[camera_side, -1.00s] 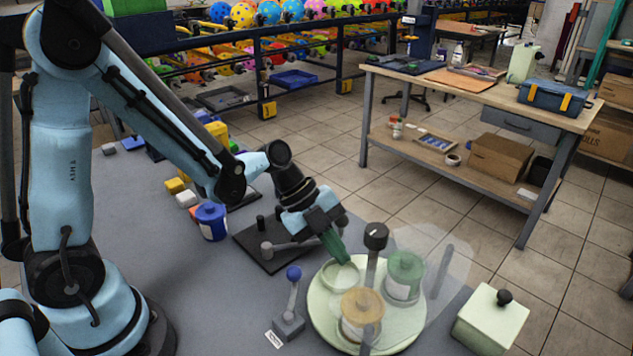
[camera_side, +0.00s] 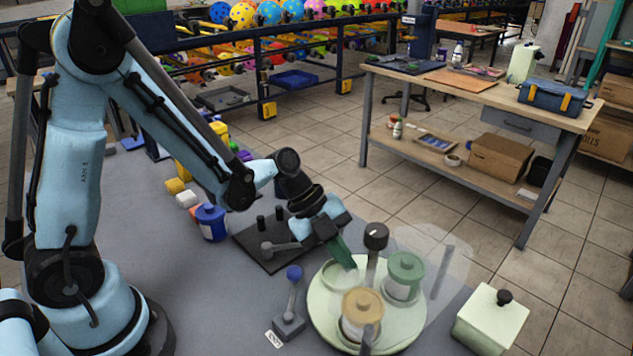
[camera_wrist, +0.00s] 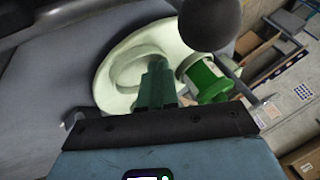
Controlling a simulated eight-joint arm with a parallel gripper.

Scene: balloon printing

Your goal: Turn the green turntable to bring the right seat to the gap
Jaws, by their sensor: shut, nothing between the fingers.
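The pale green turntable (camera_side: 408,331) sits on the grey bench at the lower right in the side view, and at the top middle in the wrist view (camera_wrist: 113,85). It carries a jar with a green lid (camera_side: 405,270), a jar with a tan lid (camera_side: 362,312) and an empty ring seat (camera_side: 331,273). A black-topped post (camera_side: 376,237) stands near its back. A clear curved shield (camera_side: 440,262) stands around the right side. My gripper (camera_side: 349,262) is shut and empty, its green fingers pointing down at the empty seat's rim. Whether they touch it I cannot tell.
A pale green box with a black knob (camera_side: 490,318) stands right of the turntable. A blue-knobbed lever (camera_side: 291,300) stands to its left.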

